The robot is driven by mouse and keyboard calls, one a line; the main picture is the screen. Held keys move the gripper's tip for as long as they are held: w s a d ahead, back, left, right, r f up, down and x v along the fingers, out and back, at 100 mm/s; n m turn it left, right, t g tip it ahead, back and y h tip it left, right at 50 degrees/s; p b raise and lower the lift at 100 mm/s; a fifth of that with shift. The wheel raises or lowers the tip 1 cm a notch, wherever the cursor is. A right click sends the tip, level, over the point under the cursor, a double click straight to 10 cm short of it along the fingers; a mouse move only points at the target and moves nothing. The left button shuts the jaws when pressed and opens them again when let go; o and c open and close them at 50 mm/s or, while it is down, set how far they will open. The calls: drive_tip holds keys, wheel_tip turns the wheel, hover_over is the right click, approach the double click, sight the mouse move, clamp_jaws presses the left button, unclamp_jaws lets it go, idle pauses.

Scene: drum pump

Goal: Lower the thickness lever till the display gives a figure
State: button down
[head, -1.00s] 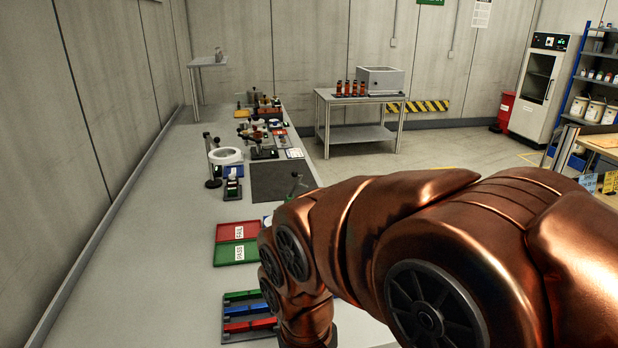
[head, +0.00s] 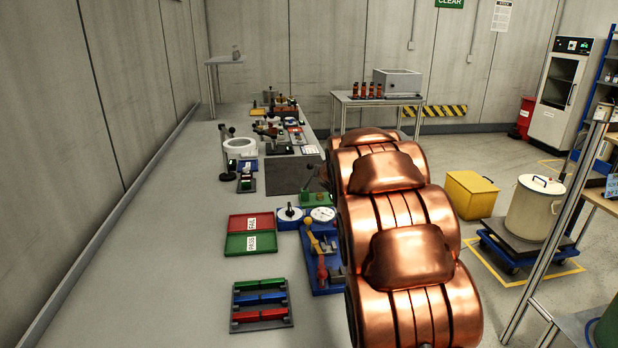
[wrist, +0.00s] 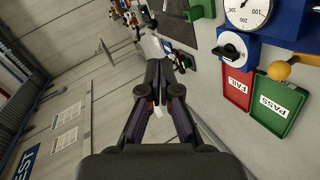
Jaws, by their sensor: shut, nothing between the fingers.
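My gripper (wrist: 157,75) shows in the wrist view with its dark fingers together and nothing between them; in the head view my copper arm hides it. I cannot tell for certain which lever is the thickness lever. A green-based device with an upright dark lever (head: 311,178) stands at the bench's right side, beside my arm. A blue fixture (head: 318,286) nearer to me carries a yellow-knobbed lever (head: 308,224) and a red part. The yellow knob also shows at the right of the wrist view (wrist: 278,67), apart from my gripper. No display figure is readable.
A round dial (head: 322,214) and a black-and-white knob (head: 289,212) sit beside the red FAIL tray (head: 250,222) and green PASS tray (head: 251,243). A rack of coloured bars (head: 260,300) lies nearer. Several instruments stand farther back. The bench's left strip is clear.

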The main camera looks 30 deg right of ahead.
sight(311, 179)
drive_tip(key=w+d+f+n+t+y+b, duration=0.1)
drive_tip(key=w+f+n+y, duration=0.1)
drive_tip(key=n, duration=0.1)
drive_tip(key=w+d+f+n+t+y+b, duration=0.1)
drive_tip(key=w+f+n+t+y, duration=0.1)
drive_tip(key=w+f+n, duration=0.1)
drive_tip(key=w+d+f+n+t+y+b, duration=0.1)
drive_tip(key=w+d+f+n+t+y, duration=0.1)
drive_tip(key=n, duration=0.3)
drive_tip(key=shift+w+f+y, duration=0.5)
drive_tip(key=shift+f+y, duration=0.1)
drive_tip(key=shift+f, duration=0.15)
drive_tip(key=w+d+p, duration=0.2)
drive_tip(key=w+p, duration=0.3)
drive_tip(key=w, duration=0.6)
drive_tip(key=shift+w+d+f+p, duration=0.2)
drive_tip(key=shift+d+p, duration=0.1)
drive_tip(key=shift+p, duration=0.1)
